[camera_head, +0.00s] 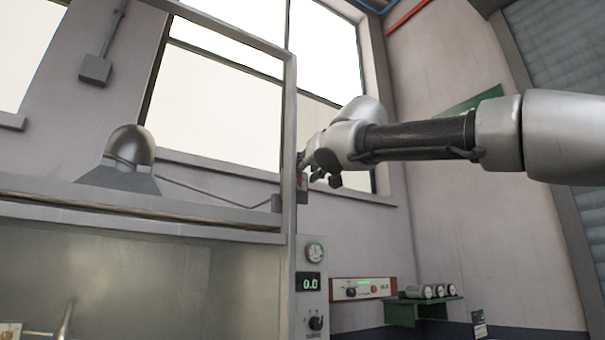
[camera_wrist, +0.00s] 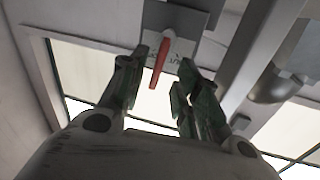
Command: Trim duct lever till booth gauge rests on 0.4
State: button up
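The red duct lever (camera_wrist: 160,65) hangs from a grey box (camera_wrist: 187,17) in the wrist view. My gripper (camera_wrist: 164,72) is open, with one green-tipped finger on each side of the lever and a visible gap on the right. I cannot tell whether the left finger touches it. In the head view my gripper (camera_head: 315,172) is at the booth's corner post, and only a bit of red shows there. On the booth's panel, a digital display (camera_head: 310,283) reads 0.0. A round dial (camera_head: 315,251) sits above it; its needle is too small to read.
The booth's corner post (camera_head: 290,150) stands just left of my gripper. A metal duct hood (camera_head: 128,160) sits on the booth's top.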

aim_at(302, 176)
jog(key=x, duration=0.3)
grip_shut()
jog(key=shift+w+d+m, duration=0.15)
jog(key=shift+d+m, duration=0.15)
jog(key=shift+m, duration=0.5)
grip_release()
